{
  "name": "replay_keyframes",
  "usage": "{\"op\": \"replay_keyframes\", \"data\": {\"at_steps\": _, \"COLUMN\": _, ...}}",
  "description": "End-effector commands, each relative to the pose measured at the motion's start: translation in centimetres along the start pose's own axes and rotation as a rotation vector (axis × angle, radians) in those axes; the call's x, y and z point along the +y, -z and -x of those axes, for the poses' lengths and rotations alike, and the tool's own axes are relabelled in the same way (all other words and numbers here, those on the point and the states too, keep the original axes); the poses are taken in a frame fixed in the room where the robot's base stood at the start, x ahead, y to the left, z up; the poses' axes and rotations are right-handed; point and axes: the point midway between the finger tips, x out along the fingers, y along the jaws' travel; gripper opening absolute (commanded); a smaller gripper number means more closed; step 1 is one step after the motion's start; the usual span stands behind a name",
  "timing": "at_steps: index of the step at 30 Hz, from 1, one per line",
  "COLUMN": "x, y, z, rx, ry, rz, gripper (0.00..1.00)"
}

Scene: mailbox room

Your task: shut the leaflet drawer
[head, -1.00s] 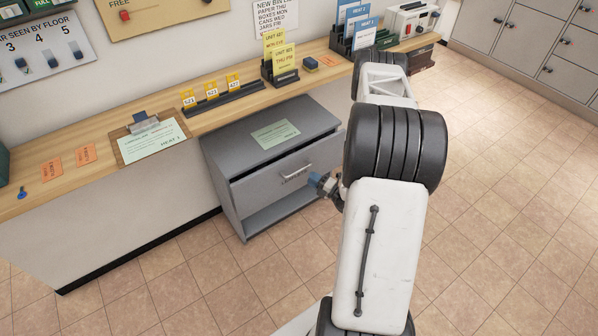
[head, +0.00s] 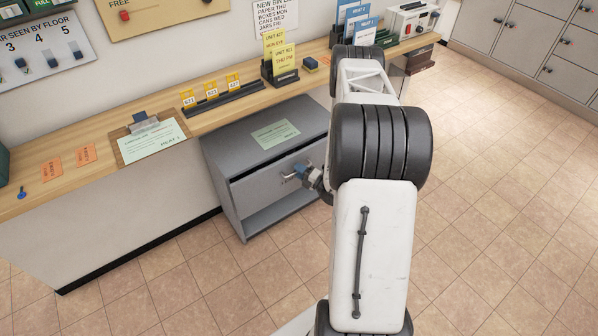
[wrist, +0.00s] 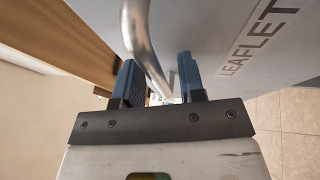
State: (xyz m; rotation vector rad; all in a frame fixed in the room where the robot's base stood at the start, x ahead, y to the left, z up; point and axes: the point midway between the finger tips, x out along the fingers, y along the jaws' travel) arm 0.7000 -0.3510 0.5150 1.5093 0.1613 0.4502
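The leaflet drawer (head: 262,188) is the grey front of a low cabinet (head: 230,136) under the counter. A dark gap shows along the top of its front; how far it stands out is hard to tell. Its metal bar handle (wrist: 136,32) runs down between my fingers in the wrist view, and the word LEAFLET shows on the front beside it. My gripper (wrist: 159,88) is open, its two blue fingers apart on either side of the handle. In the head view my gripper (head: 298,174) is at the handle, which it mostly hides. I cannot tell whether the fingers touch it.
A green sheet (head: 275,134) lies on the cabinet top. The wooden counter (head: 215,120) above holds a clipboard (head: 150,140), orange cards (head: 86,153) and card holders. My arm hides the cabinet's right side. The tiled floor (head: 490,210) is clear on the right.

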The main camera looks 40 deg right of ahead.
Motion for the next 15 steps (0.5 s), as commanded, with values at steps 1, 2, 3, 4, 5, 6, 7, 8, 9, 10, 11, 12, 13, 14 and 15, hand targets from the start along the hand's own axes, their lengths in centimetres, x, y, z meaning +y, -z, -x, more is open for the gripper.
{"op": "replay_keyframes", "data": {"at_steps": 1, "x": 0.00, "y": -0.01, "z": 0.00, "rx": 0.000, "ry": 0.000, "rz": 0.000, "gripper": 0.37}}
{"op": "replay_keyframes", "data": {"at_steps": 2, "x": 0.00, "y": -0.01, "z": 0.01, "rx": 0.000, "ry": 0.000, "rz": 0.000, "gripper": 0.37}}
{"op": "replay_keyframes", "data": {"at_steps": 3, "x": 0.00, "y": -0.01, "z": 0.01, "rx": 0.000, "ry": 0.000, "rz": 0.000, "gripper": 0.37}}
{"op": "replay_keyframes", "data": {"at_steps": 4, "x": 0.00, "y": -0.01, "z": 0.01, "rx": 0.000, "ry": 0.000, "rz": 0.000, "gripper": 0.37}}
{"op": "replay_keyframes", "data": {"at_steps": 5, "x": 0.00, "y": -0.01, "z": 0.02, "rx": 0.000, "ry": 0.000, "rz": 0.000, "gripper": 0.37}}
{"op": "replay_keyframes", "data": {"at_steps": 6, "x": 0.00, "y": -0.01, "z": 0.02, "rx": 0.000, "ry": 0.000, "rz": 0.000, "gripper": 0.30}}
{"op": "replay_keyframes", "data": {"at_steps": 7, "x": 0.00, "y": -0.01, "z": 0.02, "rx": 0.000, "ry": 0.000, "rz": 0.000, "gripper": 0.26}}
{"op": "replay_keyframes", "data": {"at_steps": 8, "x": 0.00, "y": -0.01, "z": 0.02, "rx": 0.000, "ry": 0.000, "rz": 0.000, "gripper": 0.21}}
{"op": "replay_keyframes", "data": {"at_steps": 9, "x": 0.00, "y": -0.01, "z": 0.02, "rx": 0.000, "ry": 0.000, "rz": 0.000, "gripper": 0.15}}
{"op": "replay_keyframes", "data": {"at_steps": 10, "x": 0.00, "y": -0.01, "z": 0.02, "rx": 0.000, "ry": 0.000, "rz": 0.000, "gripper": 0.11}}
{"op": "replay_keyframes", "data": {"at_steps": 11, "x": 0.00, "y": -0.01, "z": 0.03, "rx": 0.000, "ry": 0.000, "rz": 0.000, "gripper": 0.06}}
{"op": "replay_keyframes", "data": {"at_steps": 12, "x": 0.00, "y": -0.01, "z": 0.03, "rx": 0.000, "ry": 0.000, "rz": 0.000, "gripper": 0.00}}
{"op": "replay_keyframes", "data": {"at_steps": 13, "x": 0.01, "y": -0.01, "z": 0.03, "rx": 0.000, "ry": 0.000, "rz": 0.000, "gripper": 0.00}}
{"op": "replay_keyframes", "data": {"at_steps": 14, "x": 0.01, "y": -0.02, "z": 0.03, "rx": 0.000, "ry": 0.000, "rz": 0.000, "gripper": 0.00}}
{"op": "replay_keyframes", "data": {"at_steps": 15, "x": 0.01, "y": -0.02, "z": 0.03, "rx": 0.000, "ry": 0.000, "rz": 0.000, "gripper": 0.00}}
